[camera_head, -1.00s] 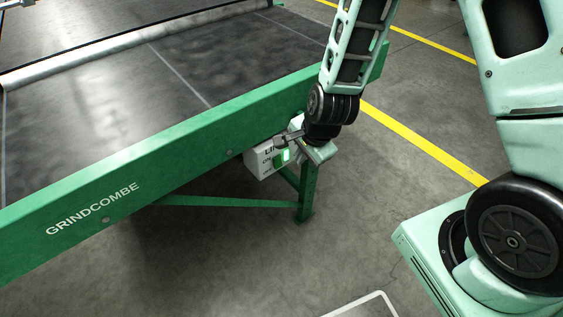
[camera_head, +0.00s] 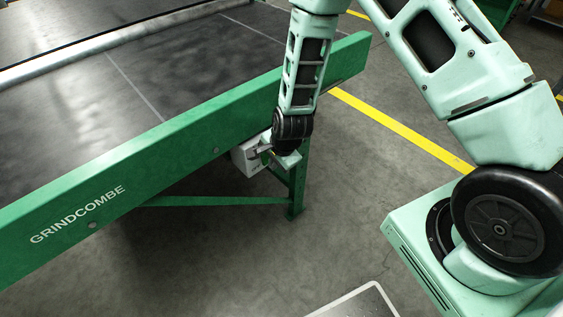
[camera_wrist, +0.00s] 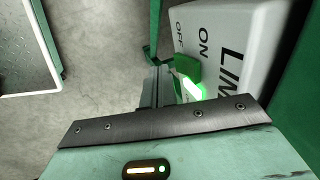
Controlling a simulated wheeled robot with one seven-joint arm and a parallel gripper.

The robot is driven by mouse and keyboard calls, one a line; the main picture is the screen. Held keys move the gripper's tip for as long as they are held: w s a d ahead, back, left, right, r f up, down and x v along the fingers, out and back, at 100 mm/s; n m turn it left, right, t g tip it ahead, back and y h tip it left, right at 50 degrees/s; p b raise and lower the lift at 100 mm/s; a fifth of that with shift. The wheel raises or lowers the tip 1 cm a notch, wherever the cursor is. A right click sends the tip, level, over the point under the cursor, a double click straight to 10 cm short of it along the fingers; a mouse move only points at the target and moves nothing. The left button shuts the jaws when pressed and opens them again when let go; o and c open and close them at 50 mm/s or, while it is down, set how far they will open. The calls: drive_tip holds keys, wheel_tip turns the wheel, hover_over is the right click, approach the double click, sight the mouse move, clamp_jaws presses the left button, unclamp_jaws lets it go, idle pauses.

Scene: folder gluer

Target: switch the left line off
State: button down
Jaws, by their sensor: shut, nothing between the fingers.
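A pale switch box (camera_head: 246,158) hangs under the green side beam of the conveyor, near its right end. In the wrist view, the box (camera_wrist: 222,45) carries the words ON, OFF and a partly hidden "LIN". A green switch (camera_wrist: 187,70) on it has a brightly lit part beside the ON end. My gripper (camera_wrist: 160,85) is shut and empty, with its fingers right beside the switch; I cannot tell whether they touch it. In the head view, my gripper (camera_head: 266,150) covers most of the box's front, and the switch is mostly hidden.
The green beam (camera_head: 190,145) marked GRINDCOMBE runs along the dark conveyor belt (camera_head: 190,75). A green leg (camera_head: 296,190) and cross brace (camera_head: 215,200) stand close by the box. Grey floor with a yellow line (camera_head: 400,128) is open to the right.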

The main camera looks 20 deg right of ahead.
drive_tip(key=shift+w+a+f, duration=0.1)
drive_tip(key=shift+w+a, duration=0.1)
drive_tip(key=shift+w, duration=0.45)
drive_tip(key=shift+f, duration=0.1)
drive_tip(key=shift+w+t+b, duration=0.25)
drive_tip(key=shift+t+b, duration=0.15)
drive_tip(key=shift+b, duration=0.25)
drive_tip(key=shift+r+p, duration=0.65)
drive_tip(key=shift+r, duration=0.2)
